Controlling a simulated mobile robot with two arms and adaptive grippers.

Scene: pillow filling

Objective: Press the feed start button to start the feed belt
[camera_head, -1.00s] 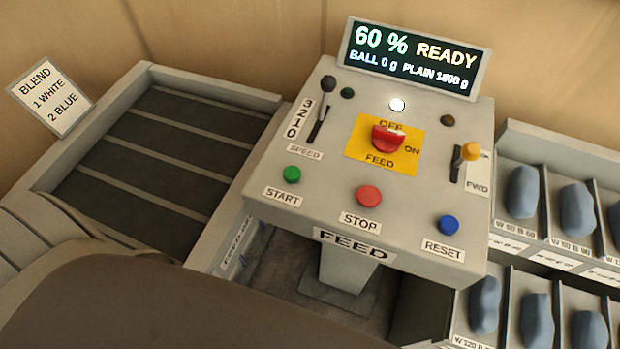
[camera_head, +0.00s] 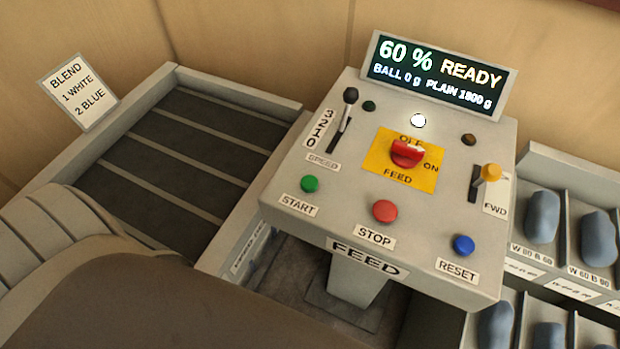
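The green START button (camera_head: 309,184) is at the front left of the grey feed control panel (camera_head: 340,215), above its START label. The red STOP button (camera_head: 384,211) and blue RESET button (camera_head: 463,245) are to its right. A red rotary switch (camera_head: 406,153) sits on a yellow plate marked OFF, ON and FEED. The display (camera_head: 438,75) reads 60 %, READY, BALL 0 g, PLAIN 1800 g. A white lamp (camera_head: 418,121) is lit. Neither of my grippers is in view.
A slatted dark belt bed (camera_head: 150,155) in a grey frame lies left of the panel. A sign (camera_head: 77,93) reads BLEND 1 WHITE 2 BLUE. A rack with grey-blue pillows (camera_head: 542,217) stands at the right. A large dark rounded shape covers the lower left.

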